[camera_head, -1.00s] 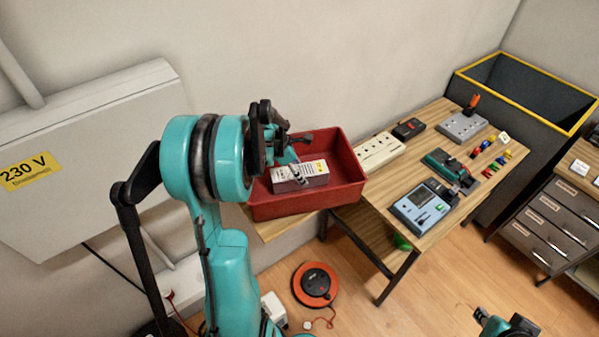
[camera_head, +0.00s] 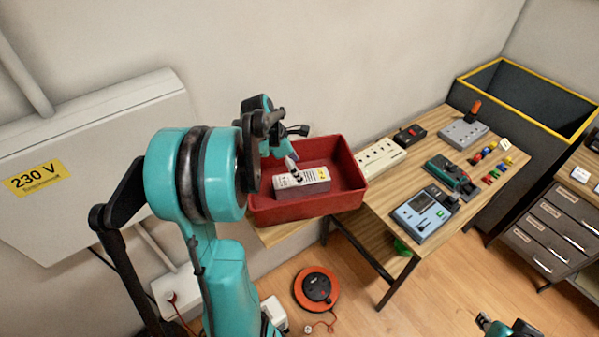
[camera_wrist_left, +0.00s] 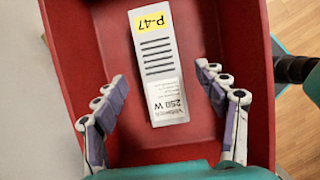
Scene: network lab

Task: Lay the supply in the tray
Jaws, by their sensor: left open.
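The supply (camera_head: 312,184), a pale grey box with a white label and a yellow "P-47" patch, lies flat inside the red tray (camera_head: 345,199). In the left wrist view the supply (camera_wrist_left: 157,60) rests on the floor of the tray (camera_wrist_left: 75,50), clear of the side walls. My left gripper (camera_wrist_left: 162,76) is open, its fingers on either side of the supply with gaps showing. In the head view my left gripper (camera_head: 290,148) hangs over the tray and partly covers the supply. My right gripper (camera_head: 505,326) shows only in part at the bottom right; its jaws are unclear.
The tray stands on the left end of a wooden table (camera_head: 462,160). A white power strip (camera_head: 380,157), a blue-grey meter (camera_head: 423,214) and several small coloured parts sit to its right. A dark yellow-rimmed bin (camera_head: 520,105) stands behind. An orange cable reel (camera_head: 316,289) lies on the floor.

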